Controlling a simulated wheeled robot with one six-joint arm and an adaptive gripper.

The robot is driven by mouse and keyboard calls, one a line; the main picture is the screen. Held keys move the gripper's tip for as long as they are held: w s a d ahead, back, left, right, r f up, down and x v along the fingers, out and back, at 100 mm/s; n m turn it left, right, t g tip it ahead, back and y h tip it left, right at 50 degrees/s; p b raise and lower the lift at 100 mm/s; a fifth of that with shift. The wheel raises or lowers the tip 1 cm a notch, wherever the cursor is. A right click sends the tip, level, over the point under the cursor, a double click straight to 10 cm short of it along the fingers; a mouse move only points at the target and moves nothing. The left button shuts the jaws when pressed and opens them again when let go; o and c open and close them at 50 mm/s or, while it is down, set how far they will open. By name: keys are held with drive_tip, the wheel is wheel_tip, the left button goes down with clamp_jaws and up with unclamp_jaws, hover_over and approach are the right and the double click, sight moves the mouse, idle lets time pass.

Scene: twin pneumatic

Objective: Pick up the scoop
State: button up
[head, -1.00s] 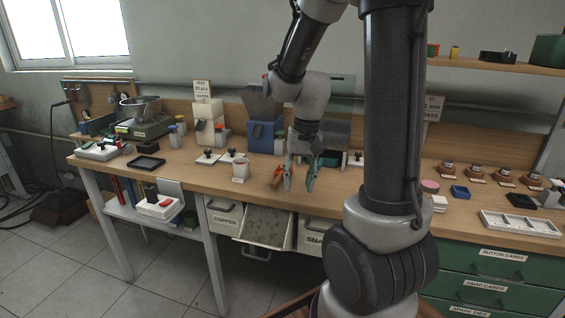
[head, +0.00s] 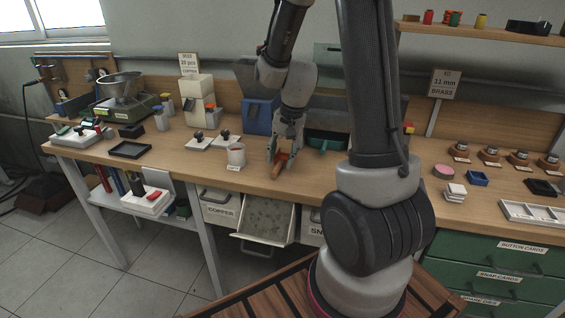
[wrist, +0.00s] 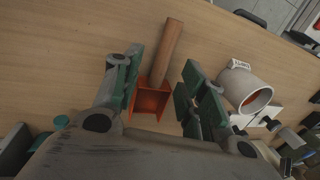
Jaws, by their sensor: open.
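The scoop has an orange-red box-shaped head and a brown wooden handle. In the wrist view the scoop (wrist: 152,98) lies on the wooden bench top, its head between the two green-padded fingers of my gripper (wrist: 162,92) and its handle pointing away past the fingertips. The fingers are open, with a gap on the right of the scoop; the left finger is close beside it, and I cannot tell if they touch. In the head view my gripper (head: 284,156) points down at the scoop (head: 279,166) near the bench's front edge.
A blue machine (head: 260,116) and a green tray (head: 326,141) stand behind. An open drawer (head: 266,219) juts out below the bench.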

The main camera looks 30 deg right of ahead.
sight(279, 164)
drive_tip(key=shift+w+a+f, duration=0.1)
drive_tip(key=shift+a+f, duration=0.05)
drive_tip(key=shift+f, duration=0.6)
drive_tip(key=shift+w+a+f, duration=0.1)
drive_tip(key=shift+a+f, duration=0.05)
drive_tip(key=shift+f, duration=0.6)
clamp_jaws()
drive_tip(key=shift+r, duration=0.1)
